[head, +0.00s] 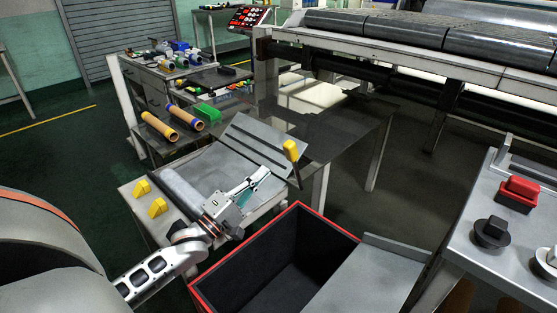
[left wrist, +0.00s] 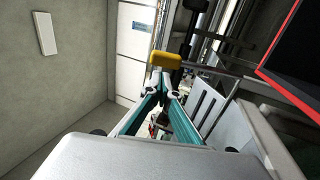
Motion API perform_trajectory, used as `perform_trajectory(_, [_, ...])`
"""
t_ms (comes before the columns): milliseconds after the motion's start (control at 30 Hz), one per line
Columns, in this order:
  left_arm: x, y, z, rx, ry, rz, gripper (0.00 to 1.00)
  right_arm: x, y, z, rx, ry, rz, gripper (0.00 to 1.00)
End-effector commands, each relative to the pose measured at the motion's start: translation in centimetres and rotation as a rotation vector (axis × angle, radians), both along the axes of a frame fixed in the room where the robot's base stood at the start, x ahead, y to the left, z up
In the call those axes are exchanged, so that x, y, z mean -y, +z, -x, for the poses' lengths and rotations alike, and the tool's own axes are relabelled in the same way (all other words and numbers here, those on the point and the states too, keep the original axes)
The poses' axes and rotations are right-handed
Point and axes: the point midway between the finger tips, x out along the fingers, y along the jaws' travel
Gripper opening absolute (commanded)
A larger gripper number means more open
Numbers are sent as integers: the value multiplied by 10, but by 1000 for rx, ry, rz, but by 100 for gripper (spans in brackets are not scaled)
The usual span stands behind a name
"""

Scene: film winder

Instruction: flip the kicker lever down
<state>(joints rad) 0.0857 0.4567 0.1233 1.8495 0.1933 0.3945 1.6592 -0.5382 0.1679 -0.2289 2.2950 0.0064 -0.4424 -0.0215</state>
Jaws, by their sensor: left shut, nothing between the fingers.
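The kicker lever has a yellow handle (head: 291,150) on a dark stem. It stands up, tilted, at the right end of a slotted grey plate (head: 262,142). My left gripper (head: 265,173) is shut and empty, a little left of the lever and below its handle in the head view. In the left wrist view the shut fingertips (left wrist: 161,82) appear just below the yellow handle (left wrist: 165,61). I cannot tell whether they touch the lever. My right gripper is not in view.
A red-rimmed bin (head: 228,254) stands open in front of the winder. A grey roll (head: 184,192) and two yellow wedges (head: 158,207) lie left of my gripper. Two orange tubes (head: 160,127) and a green block (head: 207,112) are behind. A red block (head: 518,194) sits on the right table.

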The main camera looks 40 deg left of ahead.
Motion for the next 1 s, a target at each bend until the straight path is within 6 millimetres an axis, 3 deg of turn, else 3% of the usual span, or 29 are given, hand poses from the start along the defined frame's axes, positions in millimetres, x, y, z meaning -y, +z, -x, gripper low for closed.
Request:
perform_trajectory(200, [3, 10, -36, -1, 0, 1, 0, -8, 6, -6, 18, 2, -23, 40])
perform_trajectory(400, [5, 17, -57, -2, -1, 0, 0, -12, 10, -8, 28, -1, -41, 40])
perform_trajectory(1000, [6, 23, -66, -2, -1, 0, 0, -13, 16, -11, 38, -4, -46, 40])
